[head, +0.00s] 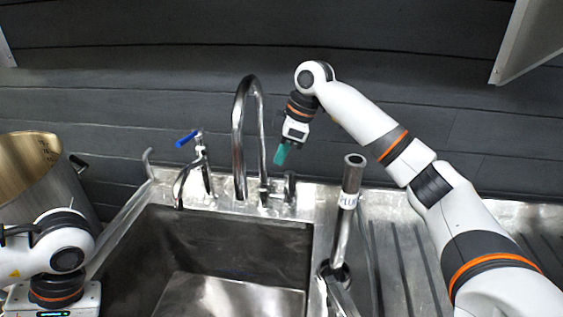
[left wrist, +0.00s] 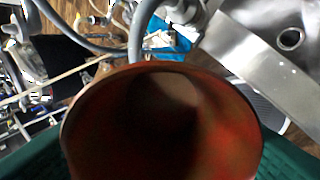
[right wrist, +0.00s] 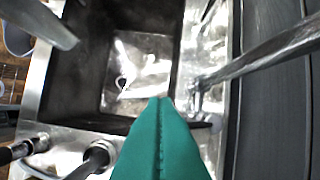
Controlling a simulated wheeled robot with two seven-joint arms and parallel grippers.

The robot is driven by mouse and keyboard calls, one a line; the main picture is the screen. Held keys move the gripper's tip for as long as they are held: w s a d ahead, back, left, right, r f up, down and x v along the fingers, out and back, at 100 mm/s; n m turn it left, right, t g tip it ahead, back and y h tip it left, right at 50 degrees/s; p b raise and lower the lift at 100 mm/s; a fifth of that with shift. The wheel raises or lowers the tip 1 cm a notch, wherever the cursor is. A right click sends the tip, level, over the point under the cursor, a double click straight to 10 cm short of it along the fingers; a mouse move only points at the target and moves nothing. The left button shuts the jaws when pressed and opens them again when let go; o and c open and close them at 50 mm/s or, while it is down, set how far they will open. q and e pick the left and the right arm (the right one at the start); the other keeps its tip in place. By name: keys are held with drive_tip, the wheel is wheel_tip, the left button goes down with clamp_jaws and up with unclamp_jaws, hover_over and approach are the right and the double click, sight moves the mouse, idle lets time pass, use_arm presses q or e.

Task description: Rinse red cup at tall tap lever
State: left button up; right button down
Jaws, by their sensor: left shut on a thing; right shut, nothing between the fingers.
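The red cup (left wrist: 235,140) fills the lower middle of the left wrist view, its open mouth facing the camera. The green fingers of my left gripper (left wrist: 160,155) close on it from both sides. In the head view the left wrist is at the lower left, with its fingers and the cup out of frame. The tall tap (head: 240,125) has a chrome gooseneck curving over the back of the sink. Its lever seems to be near the short dark post (head: 290,186) beside its base. My right gripper (head: 281,154) is shut and empty, above and apart from that post. Its teal fingers also show in the right wrist view (right wrist: 161,135).
The steel sink basin (head: 235,235) lies below the tap and looks empty. A smaller tap with a blue lever (head: 187,138) stands left. An upright steel pipe (head: 345,215) stands at the sink's right edge. A large pot (head: 65,175) is at the left.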

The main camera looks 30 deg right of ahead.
use_arm(q)
drive_tip(key=shift+r+p, duration=0.95)
drive_tip(key=shift+r, duration=0.15)
use_arm(e)
wheel_tip(320, 180, down, 8)
drive_tip(key=d, duration=0.1)
drive_tip(key=shift+s+f, duration=0.25)
drive_tip(key=shift+s, duration=0.05)
